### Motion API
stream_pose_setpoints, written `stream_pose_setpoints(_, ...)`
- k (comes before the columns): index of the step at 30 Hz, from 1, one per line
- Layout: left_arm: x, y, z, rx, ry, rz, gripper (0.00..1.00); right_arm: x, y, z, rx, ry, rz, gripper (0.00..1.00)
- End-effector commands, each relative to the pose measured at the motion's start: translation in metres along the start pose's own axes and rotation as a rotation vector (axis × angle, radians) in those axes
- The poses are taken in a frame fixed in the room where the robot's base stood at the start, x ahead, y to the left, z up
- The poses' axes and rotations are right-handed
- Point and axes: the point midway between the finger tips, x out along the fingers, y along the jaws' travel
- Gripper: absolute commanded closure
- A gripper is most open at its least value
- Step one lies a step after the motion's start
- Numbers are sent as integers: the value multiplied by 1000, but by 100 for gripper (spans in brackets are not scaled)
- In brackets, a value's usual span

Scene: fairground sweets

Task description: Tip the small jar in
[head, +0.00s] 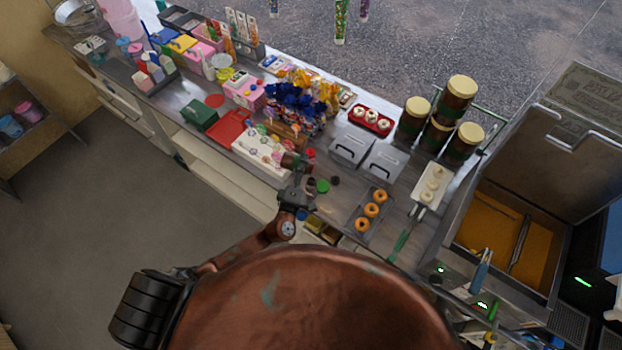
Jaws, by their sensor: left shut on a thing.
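My left gripper (300,178) reaches over the counter from the lower left, in the middle of the head view. It is shut on a small dark jar (290,160) with brown and green parts. The jar appears tilted, by the right edge of a white tray (248,150) with small sweets. The fingers hide part of the jar, and I cannot tell what is inside it. A green round lid (323,186) lies on the counter just right of the gripper. My right gripper is not in view.
A dark tray of orange ring doughnuts (370,210), grey metal boxes (351,146) and several large brown jars with cream lids (437,133) stand to the right. A fryer (505,235) is far right. Blue and yellow wrapped sweets (297,100) crowd behind. A red tray (229,128) is left.

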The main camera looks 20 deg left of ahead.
Motion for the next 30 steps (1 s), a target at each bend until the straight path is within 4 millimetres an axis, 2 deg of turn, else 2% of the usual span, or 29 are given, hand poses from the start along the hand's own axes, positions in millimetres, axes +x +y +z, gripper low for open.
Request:
stream_pose_setpoints(1,1,16,-3,0,1,3,96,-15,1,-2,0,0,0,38)
stream_pose_setpoints(4,1,30,-6,0,1,3,96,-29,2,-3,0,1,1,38)
stream_pose_setpoints(9,0,44,-8,-1,2,4,96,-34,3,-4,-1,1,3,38)
stream_pose_setpoints(14,0,44,-8,-112,1,4,96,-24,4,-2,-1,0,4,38)
stream_pose_setpoints(18,0,45,-9,-373,1,4,96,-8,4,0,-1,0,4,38)
stream_pose_setpoints(22,0,50,-10,-547,0,3,96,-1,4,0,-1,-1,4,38)
stream_pose_setpoints(30,1,54,-11,-591,1,2,96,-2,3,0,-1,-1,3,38)
